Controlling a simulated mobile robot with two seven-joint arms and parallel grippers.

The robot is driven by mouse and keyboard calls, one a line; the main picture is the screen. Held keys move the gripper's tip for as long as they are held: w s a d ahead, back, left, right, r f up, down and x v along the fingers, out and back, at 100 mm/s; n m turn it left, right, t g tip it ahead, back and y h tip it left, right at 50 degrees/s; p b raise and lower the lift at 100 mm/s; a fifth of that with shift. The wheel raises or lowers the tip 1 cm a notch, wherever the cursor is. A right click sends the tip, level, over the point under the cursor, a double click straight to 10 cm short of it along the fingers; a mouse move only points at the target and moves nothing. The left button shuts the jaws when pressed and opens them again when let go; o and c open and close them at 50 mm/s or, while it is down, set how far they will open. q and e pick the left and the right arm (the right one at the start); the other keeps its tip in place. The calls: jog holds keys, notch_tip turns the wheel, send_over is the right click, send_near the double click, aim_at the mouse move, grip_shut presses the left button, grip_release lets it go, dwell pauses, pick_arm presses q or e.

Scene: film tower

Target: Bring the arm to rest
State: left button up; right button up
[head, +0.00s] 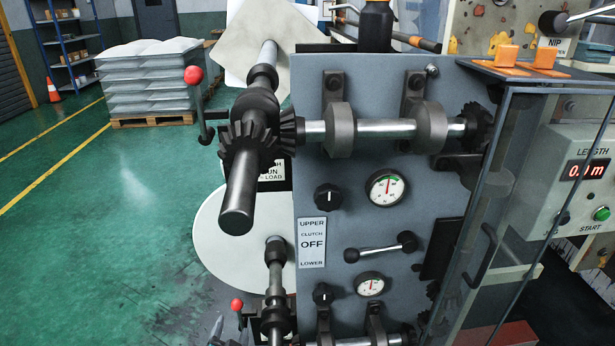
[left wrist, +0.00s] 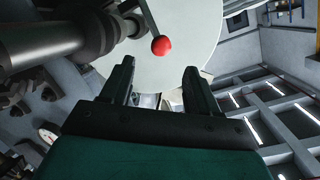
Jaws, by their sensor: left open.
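My left gripper (left wrist: 158,66) shows in the left wrist view with its two dark fingers apart and nothing between them. A lever with a red knob (left wrist: 161,45) hangs just past the fingertips, in front of a large pale disc (left wrist: 195,25). I cannot tell whether the fingers touch the knob. In the head view, the upper red-knobbed lever (head: 193,75) and the lower one (head: 237,304) stand left of the grey machine panel (head: 420,270). I cannot make out my left gripper clearly there. My right gripper is in neither view.
A dark shaft (head: 238,205) with a bevel gear juts toward me; a thick shaft (left wrist: 35,40) is close on the left in the wrist view. The green floor (head: 110,220) at left is open. A pallet of white sacks (head: 150,85) and blue shelves (head: 70,50) stand behind.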

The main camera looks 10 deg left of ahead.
pick_arm(q)
jog(key=s+d+r+n+g+h+p, duration=0.1)
jog(key=s+d+r, duration=0.3)
jog(key=s, duration=0.6)
jog(key=s+d+r+n+g+h+p, duration=0.1)
jog(key=s+d+r+g+h+p, duration=0.2)
jog(key=s+r, duration=0.6)
jog(key=shift+s+d+r+h, duration=0.15)
jog(key=shift+s+d+h, duration=0.25)
jog(key=shift+h, duration=0.1)
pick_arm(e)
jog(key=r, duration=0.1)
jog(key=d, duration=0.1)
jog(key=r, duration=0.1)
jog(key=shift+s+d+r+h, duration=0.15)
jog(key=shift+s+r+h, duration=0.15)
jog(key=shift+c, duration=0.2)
